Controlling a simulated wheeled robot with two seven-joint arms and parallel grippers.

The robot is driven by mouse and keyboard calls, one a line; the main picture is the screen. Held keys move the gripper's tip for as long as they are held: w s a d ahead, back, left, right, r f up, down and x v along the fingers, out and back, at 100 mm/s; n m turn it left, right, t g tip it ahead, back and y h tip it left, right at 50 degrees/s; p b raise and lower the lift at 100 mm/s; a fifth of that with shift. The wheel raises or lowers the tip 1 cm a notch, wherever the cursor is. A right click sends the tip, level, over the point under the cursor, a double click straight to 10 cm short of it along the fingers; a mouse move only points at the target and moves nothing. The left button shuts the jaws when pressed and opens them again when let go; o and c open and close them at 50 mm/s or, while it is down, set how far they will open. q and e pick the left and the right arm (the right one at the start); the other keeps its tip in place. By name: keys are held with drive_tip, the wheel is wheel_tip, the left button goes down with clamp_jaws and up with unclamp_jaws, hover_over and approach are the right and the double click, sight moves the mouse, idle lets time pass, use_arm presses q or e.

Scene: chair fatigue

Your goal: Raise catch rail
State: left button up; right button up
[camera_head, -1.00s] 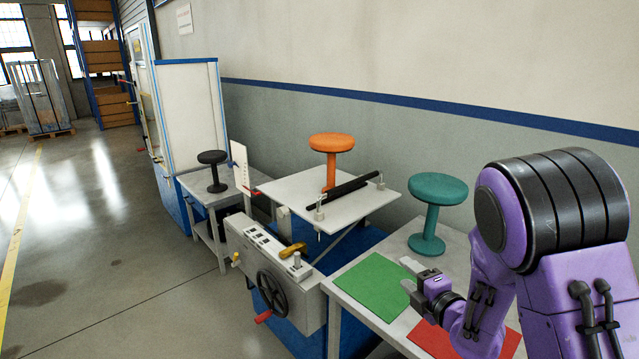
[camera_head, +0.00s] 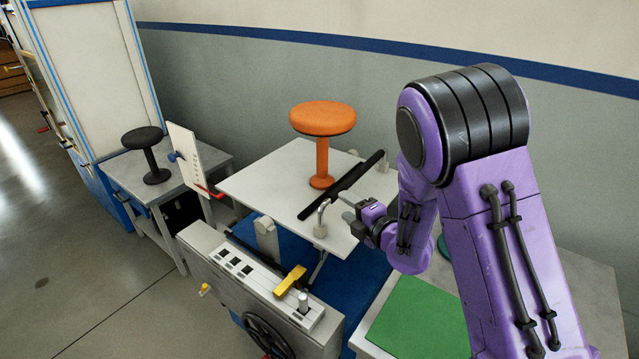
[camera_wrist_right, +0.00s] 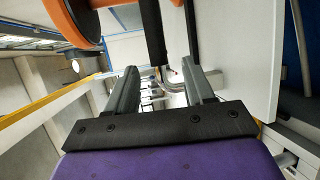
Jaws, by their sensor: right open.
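The catch rail, a black bar (camera_head: 341,185), lies across the white tilted platform (camera_head: 262,185), in front of the orange stool (camera_head: 322,135). My right gripper (camera_head: 347,207) is open and empty, just right of the rail and bracket. In the right wrist view, the open fingers (camera_wrist_right: 161,82) point toward the black rail (camera_wrist_right: 153,35) and the metal bracket (camera_wrist_right: 172,86), which show beyond and between the tips. I cannot tell whether they touch. My left gripper is not in view.
The machine's control panel (camera_head: 240,262) with a yellow lever (camera_head: 290,280) and a handwheel (camera_head: 265,338) is in front. A black stool (camera_head: 148,155) stands on the left table. A green mat (camera_head: 420,320) lies on the right table; my right arm mostly hides the teal stool.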

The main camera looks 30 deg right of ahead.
sight(332, 194)
drive_tip(key=w+p, duration=0.1)
drive_tip(key=w, duration=0.1)
drive_tip(key=w+f, duration=0.1)
drive_tip(key=w, duration=0.2)
drive_tip(key=w+p, duration=0.1)
drive_tip(key=w, duration=0.2)
drive_tip(key=shift+w+d+f+p, duration=0.15)
drive_tip(key=shift+w+d+p, duration=0.05)
drive_tip(key=shift+p, duration=0.1)
drive_tip(key=shift+w+f, duration=0.1)
drive_tip(key=shift+w, duration=0.2)
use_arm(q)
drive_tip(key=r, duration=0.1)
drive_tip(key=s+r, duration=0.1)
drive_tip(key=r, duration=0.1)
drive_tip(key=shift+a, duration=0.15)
use_arm(e)
drive_tip(key=shift+a, duration=0.2)
drive_tip(key=shift+s, duration=0.1)
clamp_jaws()
